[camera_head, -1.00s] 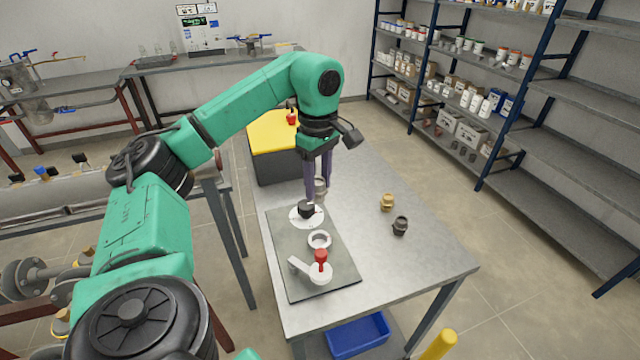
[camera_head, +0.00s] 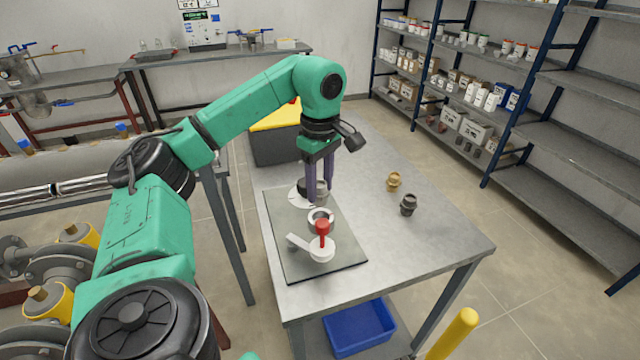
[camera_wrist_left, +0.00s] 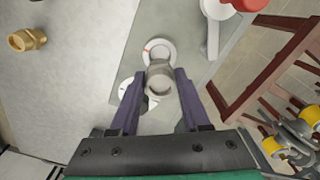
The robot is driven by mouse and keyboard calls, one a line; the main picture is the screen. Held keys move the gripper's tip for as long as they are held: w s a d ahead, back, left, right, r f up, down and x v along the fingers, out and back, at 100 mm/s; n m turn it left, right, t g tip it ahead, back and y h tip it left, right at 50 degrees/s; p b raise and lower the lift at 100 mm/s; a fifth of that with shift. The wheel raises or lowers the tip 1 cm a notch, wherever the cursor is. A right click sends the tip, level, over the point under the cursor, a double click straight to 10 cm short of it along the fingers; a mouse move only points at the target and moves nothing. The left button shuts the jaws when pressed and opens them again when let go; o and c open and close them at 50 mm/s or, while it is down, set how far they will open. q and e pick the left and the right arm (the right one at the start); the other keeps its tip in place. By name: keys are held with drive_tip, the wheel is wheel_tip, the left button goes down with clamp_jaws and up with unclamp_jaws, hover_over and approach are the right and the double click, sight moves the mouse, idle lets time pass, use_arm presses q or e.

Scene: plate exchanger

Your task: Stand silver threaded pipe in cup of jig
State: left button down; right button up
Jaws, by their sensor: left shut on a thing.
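My left gripper (camera_head: 321,184) is shut on the silver threaded pipe (camera_wrist_left: 160,79), which shows between its two fingers in the left wrist view (camera_wrist_left: 158,98). The jig is a grey plate (camera_head: 285,262) bearing white round parts. A white ring-shaped cup (camera_head: 321,215) lies in the middle of the plate; in the left wrist view its rim (camera_wrist_left: 152,45) shows just beyond the pipe. A white disc (camera_head: 297,194) lies behind the cup, partly hidden by the gripper. Whether the pipe touches the cup cannot be told. My right gripper is not in view.
A red-topped clamp with a white base (camera_head: 322,251) stands on the near part of the plate. A brass fitting (camera_head: 393,181) and a dark fitting (camera_head: 408,205) stand to the right on the table (camera_head: 440,240). A yellow-topped box (camera_head: 275,122) is behind. The right table side is mostly clear.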

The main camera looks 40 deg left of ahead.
sight(320, 204)
use_arm(q)
drive_tip(key=shift+f+b, duration=0.5)
drive_tip(key=shift+f, duration=0.25)
wheel_tip(320, 204, down, 2)
drive_tip(key=shift+f+b, duration=0.1)
drive_tip(key=shift+b, duration=0.95)
drive_tip(key=shift+f+b, duration=0.3)
drive_tip(key=shift+f, duration=0.25)
drive_tip(key=shift+s+d+f, duration=0.15)
drive_tip(key=shift+f, duration=0.35)
